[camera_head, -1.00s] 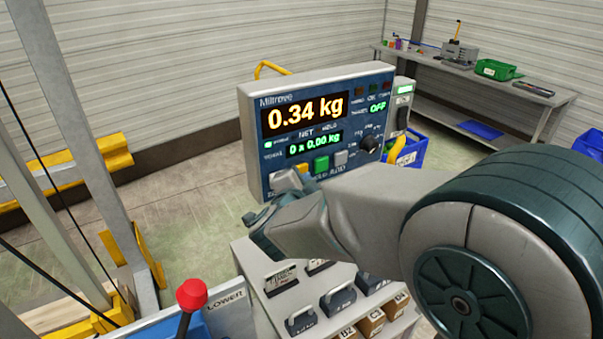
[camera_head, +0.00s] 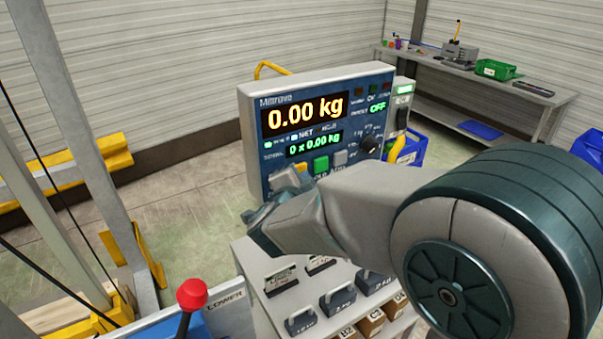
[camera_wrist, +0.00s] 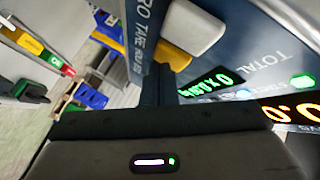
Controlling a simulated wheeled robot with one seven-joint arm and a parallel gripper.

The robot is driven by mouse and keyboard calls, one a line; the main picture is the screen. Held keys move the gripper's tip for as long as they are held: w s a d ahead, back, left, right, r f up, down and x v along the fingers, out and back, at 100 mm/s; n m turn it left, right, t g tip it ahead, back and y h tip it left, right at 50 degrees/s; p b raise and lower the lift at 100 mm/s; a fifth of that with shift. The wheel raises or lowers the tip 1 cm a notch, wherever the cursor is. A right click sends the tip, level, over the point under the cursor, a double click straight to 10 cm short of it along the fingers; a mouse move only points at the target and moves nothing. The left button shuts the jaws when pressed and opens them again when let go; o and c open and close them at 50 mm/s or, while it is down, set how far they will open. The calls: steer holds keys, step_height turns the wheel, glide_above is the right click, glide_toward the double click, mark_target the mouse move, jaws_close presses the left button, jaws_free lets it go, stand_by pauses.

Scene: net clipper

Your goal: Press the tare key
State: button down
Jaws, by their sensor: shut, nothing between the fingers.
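The weighing indicator (camera_head: 262,103) is a grey box with a blue face. Its main display (camera_head: 305,113) reads 0.00 kg, and a small light shows by NET. Along the lower edge are a white key (camera_head: 285,178), the yellow tare key (camera_head: 303,168), a green key (camera_head: 321,164) and a grey key. In the wrist view the yellow key (camera_wrist: 174,54) is beside the TARE lettering, next to the white key (camera_wrist: 194,28). My gripper (camera_wrist: 158,76) is shut, its dark fingertips right at the yellow key. I cannot tell whether they touch.
A selector knob (camera_head: 369,144) is right of the keys. A cabinet (camera_head: 262,322) with labelled weights and boxes stands below my arm. A red-knobbed lever (camera_head: 192,293) is at lower left. A workbench (camera_head: 555,98) stands far back right.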

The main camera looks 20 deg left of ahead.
steer(key=shift+d, duration=0.1)
steer(key=shift+s+d+b, duration=0.3)
steer(key=shift+s+d, duration=0.25)
steer(key=s+d+b, duration=0.1)
steer(key=s+d, duration=0.2)
steer(key=shift+s+d, duration=0.1)
steer(key=shift+d, duration=0.3)
stand_by(0.4)
stand_by(0.6)
